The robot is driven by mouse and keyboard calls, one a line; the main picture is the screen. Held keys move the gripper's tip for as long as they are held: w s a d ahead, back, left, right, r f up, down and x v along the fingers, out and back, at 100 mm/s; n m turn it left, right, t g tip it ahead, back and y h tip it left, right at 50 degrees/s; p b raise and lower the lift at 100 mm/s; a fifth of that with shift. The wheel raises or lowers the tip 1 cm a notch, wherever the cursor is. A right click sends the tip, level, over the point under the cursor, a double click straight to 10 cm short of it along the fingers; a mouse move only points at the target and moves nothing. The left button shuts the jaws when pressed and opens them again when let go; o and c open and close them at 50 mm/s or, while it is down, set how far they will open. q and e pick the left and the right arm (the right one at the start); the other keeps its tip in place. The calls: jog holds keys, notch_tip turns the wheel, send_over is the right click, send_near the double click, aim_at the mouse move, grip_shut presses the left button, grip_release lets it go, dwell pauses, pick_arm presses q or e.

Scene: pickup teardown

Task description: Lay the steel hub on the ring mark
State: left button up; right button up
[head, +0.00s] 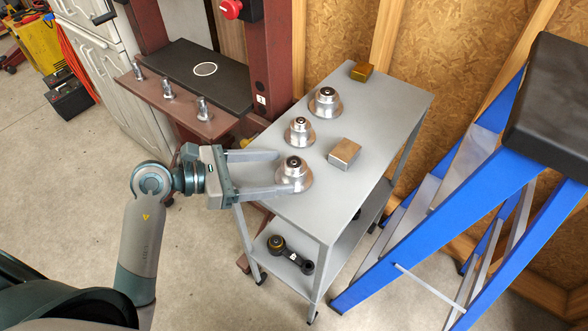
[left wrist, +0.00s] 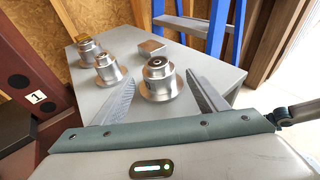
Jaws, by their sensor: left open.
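Three round flanged metal hubs stand upright in a row on a grey cart: a near hub (head: 293,172), a smaller middle hub (head: 299,131) and a far hub (head: 325,102). All look silvery; I cannot tell for certain which is the steel hub. My left gripper (head: 286,172) is open, with its fingers on either side of the near hub, which also shows between the fingertips in the left wrist view (left wrist: 162,82). The ring mark (head: 205,69) is a white-outlined circle on a black plate between red posts, with nothing on it. My right gripper is not in view.
A silvery block (head: 344,153) and a brass-coloured block (head: 361,71) lie on the cart top (head: 385,115). Upright bolts (head: 203,108) line the red beam in front of the black plate. A blue stepladder (head: 430,225) stands right of the cart. A dark part lies on the lower shelf.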

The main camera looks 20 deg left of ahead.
aim_at(285, 168)
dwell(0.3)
pick_arm(q)
jog(key=shift+w+d+p, duration=0.35)
jog(key=shift+d, duration=0.1)
jog(key=p+x, duration=0.1)
jog(key=x, duration=0.2)
jog(key=shift+w+d, duration=0.2)
jog(key=shift+w+d+f, duration=0.15)
jog(key=shift+d+f, duration=0.05)
jog(key=shift+d, duration=0.05)
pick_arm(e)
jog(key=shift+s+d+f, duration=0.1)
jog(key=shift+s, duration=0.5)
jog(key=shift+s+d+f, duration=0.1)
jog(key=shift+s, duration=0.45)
pick_arm(q)
jog(key=shift+r, duration=0.1)
grip_shut()
jog(key=shift+r, duration=0.1)
